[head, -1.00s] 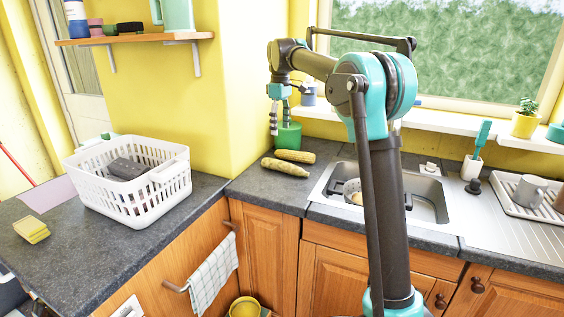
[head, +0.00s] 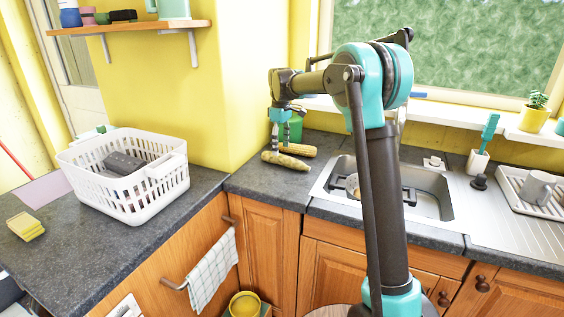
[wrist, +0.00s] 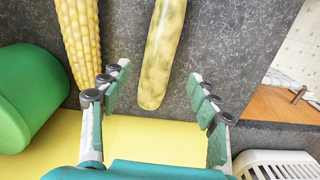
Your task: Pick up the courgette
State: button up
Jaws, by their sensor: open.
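The courgette (head: 286,161) is long, mottled yellow-green, and lies on the dark worktop in the corner by the wall. In the wrist view the courgette (wrist: 163,50) runs up the picture, its rounded near end between the finger lines. My gripper (head: 279,146) is just above it, pointing down. In the wrist view my gripper (wrist: 158,74) is open and empty, one finger on each side of the courgette's end. I cannot tell whether the fingers touch it.
A corn cob (wrist: 78,38) lies close beside the courgette, near the left finger. A green container (head: 294,129) stands behind them. The yellow wall is close by. A sink (head: 430,197) lies to the right and a white basket (head: 150,200) to the left.

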aim_at(282, 157)
jog(key=shift+d+f, duration=0.2)
jog(key=shift+f, duration=2.5)
grip_shut()
jog(key=shift+r, duration=0.1)
